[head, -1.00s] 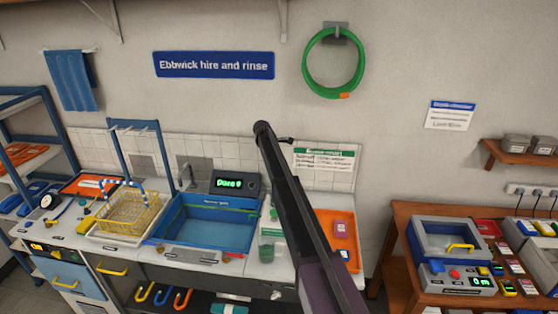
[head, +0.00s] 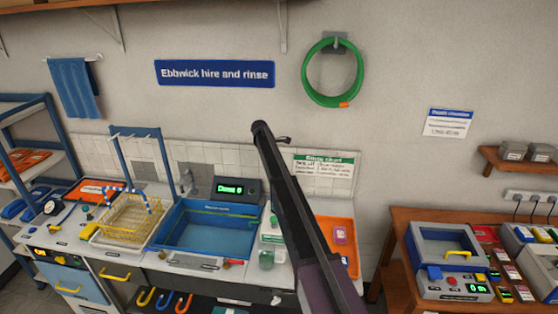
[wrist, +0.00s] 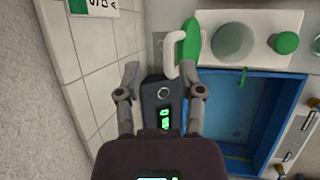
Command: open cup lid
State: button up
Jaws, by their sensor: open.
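In the wrist view a round grey-green cup (wrist: 232,42) stands on the white counter, seen from above. A green lid-like disc (wrist: 192,40) is seen nearly edge-on at its left, as if tilted up, with a white curved piece (wrist: 175,58) beside it. Whether lid and cup are joined I cannot tell. My gripper (wrist: 160,74) is open and empty, above the dark display box, with its right finger close to the white piece. In the head view the cup area is small and partly behind my arm.
A blue basin (head: 210,232) lies left of the cup area, with the display box (head: 237,189) behind it. A green-capped item (wrist: 286,42) stands near the cup. An orange tray (head: 352,262) is to the right. The tiled wall (wrist: 85,70) is close to my gripper.

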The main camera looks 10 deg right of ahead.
jog(key=w+a+r+p, duration=0.1)
jog(key=w+r+p, duration=0.1)
jog(key=r+p, duration=0.3)
jog(key=w+a+r+p, duration=0.2)
jog(key=r+p, duration=0.3)
jog(key=shift+w+a+r, duration=0.3)
dwell(1.2)
dwell(0.6)
jog(key=s+d+f+m+y+b, duration=0.1)
jog(key=s+f+m+b, duration=0.3)
jog(key=s, duration=1.6)
jog(key=s+d+f+m+g+y+b, duration=0.1)
jog(key=s+f+m+b, duration=0.4)
jog(key=s+f+b, duration=0.6)
jog(key=s+d+f+m+y+b, duration=0.2)
jog(key=s+f+m+b, duration=0.3)
jog(key=s, duration=2.6)
notch_tip(320, 180, down, 5)
jog(key=y+b, duration=0.1)
jog(key=b, duration=0.1)
jog(key=shift+b, duration=0.3)
